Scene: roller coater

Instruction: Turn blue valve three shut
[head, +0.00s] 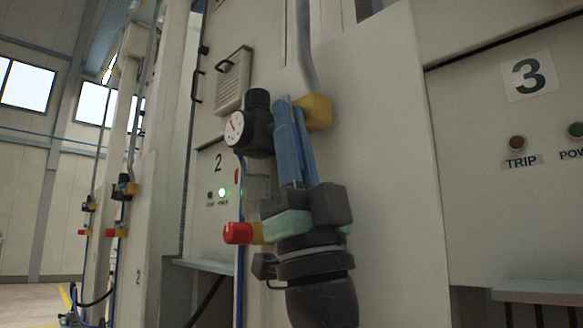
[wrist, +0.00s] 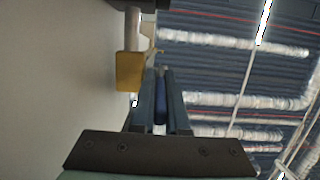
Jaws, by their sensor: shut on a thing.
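My gripper (head: 288,108) reaches up along the machine's pale side to a yellow valve body (head: 318,112) on a grey pipe. The wrist view shows my gripper's fingers (wrist: 160,82) shut on a blue valve handle (wrist: 160,104), which lies lengthwise between them. The yellow valve body (wrist: 129,71) is just left of the fingertips there. In the head view the fingers largely hide the handle, so its exact angle is hard to tell. A panel marked 3 (head: 527,76) is at the right.
A round pressure gauge (head: 237,128) with a black regulator (head: 258,120) sits close left of my fingers. A red knob (head: 237,233) sticks out lower left. A panel marked 2 (head: 218,163) is behind. Similar valve units (head: 124,188) stand farther left.

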